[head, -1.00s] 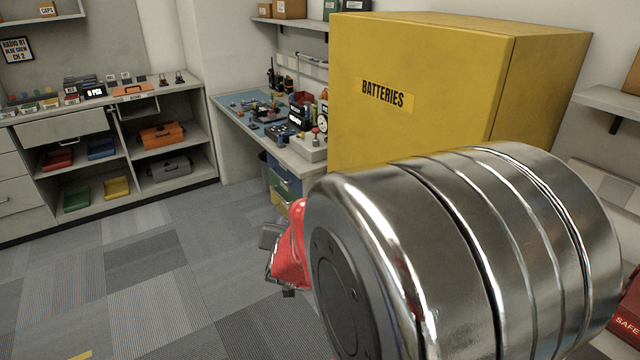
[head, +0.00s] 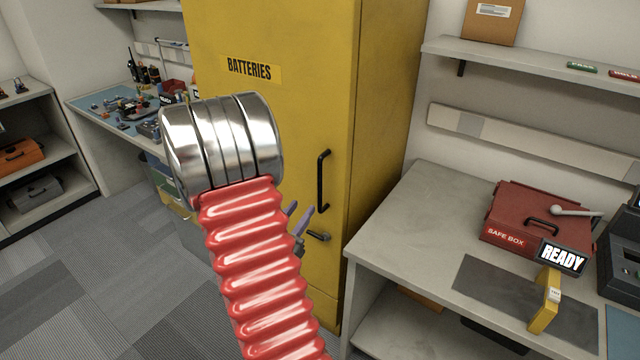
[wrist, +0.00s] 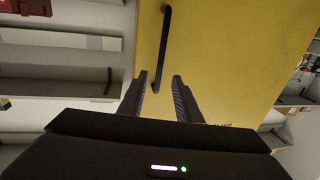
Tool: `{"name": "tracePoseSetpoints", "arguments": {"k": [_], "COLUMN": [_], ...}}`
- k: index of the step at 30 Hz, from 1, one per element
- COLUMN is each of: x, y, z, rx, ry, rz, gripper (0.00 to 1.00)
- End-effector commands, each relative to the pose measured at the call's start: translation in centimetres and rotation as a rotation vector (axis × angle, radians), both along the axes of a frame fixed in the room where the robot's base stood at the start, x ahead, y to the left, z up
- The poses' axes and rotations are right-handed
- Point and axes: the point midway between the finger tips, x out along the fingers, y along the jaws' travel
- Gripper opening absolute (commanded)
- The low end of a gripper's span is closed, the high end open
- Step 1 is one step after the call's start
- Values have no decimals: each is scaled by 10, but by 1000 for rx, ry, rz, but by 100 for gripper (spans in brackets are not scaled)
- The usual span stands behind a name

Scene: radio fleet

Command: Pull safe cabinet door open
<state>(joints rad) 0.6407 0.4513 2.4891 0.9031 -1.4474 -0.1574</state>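The yellow cabinet labelled BATTERIES (head: 300,110) stands upright in the head view. Its front door looks shut. My gripper (head: 303,220) shows beyond my red ribbed arm, just left of the handle's lower end. In the wrist view my gripper (wrist: 160,90) is open and empty, facing the yellow door (wrist: 215,45). The handle's lower end (wrist: 157,75) appears between the two fingertips; contact cannot be told. My arm hides part of the door.
A grey bench (head: 410,220) stands close to the cabinet's right, bearing a red safe box (head: 520,215), a READY sign (head: 562,257) and a yellow item (head: 546,300). A cluttered workbench (head: 100,108) stands to the left. The carpet (head: 90,290) at left is clear.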

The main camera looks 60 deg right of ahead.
Motion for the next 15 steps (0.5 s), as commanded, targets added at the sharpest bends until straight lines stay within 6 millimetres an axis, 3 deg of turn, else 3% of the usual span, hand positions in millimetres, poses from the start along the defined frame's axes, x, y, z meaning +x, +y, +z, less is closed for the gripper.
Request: {"name": "tracePoseSetpoints", "arguments": {"k": [8,15], "x": [1,1], "y": [-2,-22], "z": [0,0], "rx": [2,2], "ry": [-1,-1], "rz": [1,0], "gripper": [31,31]}}
